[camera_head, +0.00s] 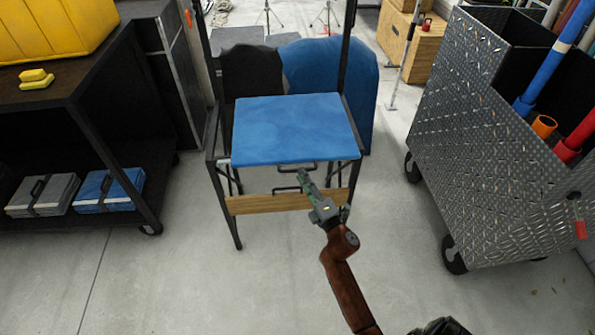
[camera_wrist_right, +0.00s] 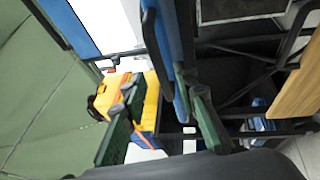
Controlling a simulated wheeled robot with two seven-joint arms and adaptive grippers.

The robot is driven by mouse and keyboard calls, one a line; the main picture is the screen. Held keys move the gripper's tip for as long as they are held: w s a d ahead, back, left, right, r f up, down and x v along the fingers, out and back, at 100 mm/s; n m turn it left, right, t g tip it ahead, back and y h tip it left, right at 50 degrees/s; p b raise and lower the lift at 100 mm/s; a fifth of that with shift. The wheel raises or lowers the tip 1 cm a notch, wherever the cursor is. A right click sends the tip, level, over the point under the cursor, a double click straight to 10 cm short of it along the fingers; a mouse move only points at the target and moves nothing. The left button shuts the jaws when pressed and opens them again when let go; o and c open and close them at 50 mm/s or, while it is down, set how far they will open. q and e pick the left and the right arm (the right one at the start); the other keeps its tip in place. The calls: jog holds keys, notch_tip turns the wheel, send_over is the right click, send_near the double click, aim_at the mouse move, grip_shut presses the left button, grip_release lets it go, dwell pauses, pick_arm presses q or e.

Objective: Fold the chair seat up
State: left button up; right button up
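The chair has a blue seat (camera_head: 295,128), lying flat in a black frame (camera_head: 217,185) with a wooden bar (camera_head: 270,202) low at the front. A black handle (camera_head: 297,167) sits at the seat's front edge. My right gripper (camera_head: 308,183) is just in front of and below that edge. In the right wrist view, the right gripper's green fingers (camera_wrist_right: 160,92) are spread apart. The seat's blue edge (camera_wrist_right: 173,45) and the dark handle loop (camera_wrist_right: 148,38) show close to the right-hand finger; contact cannot be told. My left gripper is not in view.
A black shelf cart (camera_head: 100,95) with yellow cases and a blue case (camera_head: 110,190) stands on the left. A diamond-plate cart (camera_head: 490,150) with tubes stands on the right. Blue padding (camera_head: 350,75) is behind the chair. The floor in front is clear.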

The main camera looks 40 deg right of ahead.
jog(key=shift+x, duration=1.85)
jog(key=shift+f, duration=0.1)
jog(key=shift+c, duration=0.5)
grip_shut()
